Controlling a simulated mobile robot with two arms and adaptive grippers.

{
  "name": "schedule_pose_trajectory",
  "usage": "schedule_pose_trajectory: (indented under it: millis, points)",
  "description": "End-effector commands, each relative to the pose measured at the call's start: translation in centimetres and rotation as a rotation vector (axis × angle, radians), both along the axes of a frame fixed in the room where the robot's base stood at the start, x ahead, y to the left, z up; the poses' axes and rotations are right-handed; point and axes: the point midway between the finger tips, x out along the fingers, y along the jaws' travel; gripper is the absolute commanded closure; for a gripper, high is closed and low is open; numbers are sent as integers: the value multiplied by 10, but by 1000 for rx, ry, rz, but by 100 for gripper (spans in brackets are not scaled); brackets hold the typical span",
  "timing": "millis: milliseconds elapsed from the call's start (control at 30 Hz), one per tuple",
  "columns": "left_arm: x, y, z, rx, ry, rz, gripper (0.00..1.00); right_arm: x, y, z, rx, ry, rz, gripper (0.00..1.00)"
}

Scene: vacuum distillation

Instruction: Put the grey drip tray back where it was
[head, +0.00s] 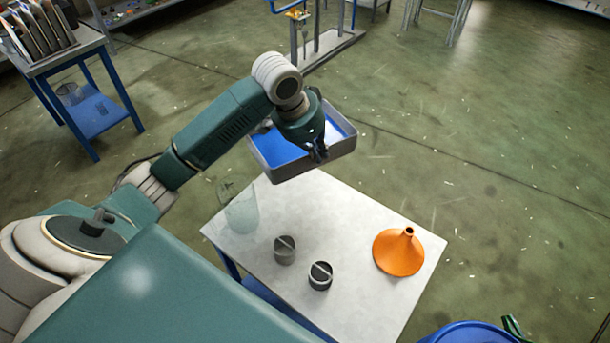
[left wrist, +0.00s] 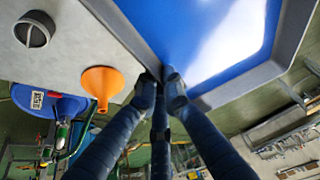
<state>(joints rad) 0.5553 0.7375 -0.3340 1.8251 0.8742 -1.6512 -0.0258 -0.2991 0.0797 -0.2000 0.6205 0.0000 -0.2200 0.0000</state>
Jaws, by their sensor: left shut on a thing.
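The grey drip tray (head: 290,170) has a blue inside and hangs at the far edge of the pale table, partly beyond it. My left gripper (head: 318,152) is shut on the tray's near wall. The left wrist view shows the gripper's fingers (left wrist: 161,80) at the rim of the tray (left wrist: 240,84), beside the table top. I cannot tell whether the tray touches the table. The gripper hides part of the tray in the head view. My right gripper is not in view.
On the table (head: 345,215) stand a clear glass vessel (head: 242,212), two dark round pieces (head: 284,250) (head: 320,276) and an orange funnel (head: 398,253). A blue barrel (head: 468,332) is at the lower right. A blue-legged stand (head: 92,112) is at the left. The table's far right part is bare.

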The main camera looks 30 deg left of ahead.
Motion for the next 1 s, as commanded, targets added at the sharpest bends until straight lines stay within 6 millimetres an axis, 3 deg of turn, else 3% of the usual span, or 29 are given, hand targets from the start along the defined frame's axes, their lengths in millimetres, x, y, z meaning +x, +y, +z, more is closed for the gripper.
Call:
schedule_pose_trajectory:
  millis: [167,600,1000]
  points:
    - [-1,-1,-23,0,3,-2,100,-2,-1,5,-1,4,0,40]
    - [-1,-1,-128,-1,0,0,100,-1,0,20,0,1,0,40]
    - [-1,-1,-171,0,-1,-1,100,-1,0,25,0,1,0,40]
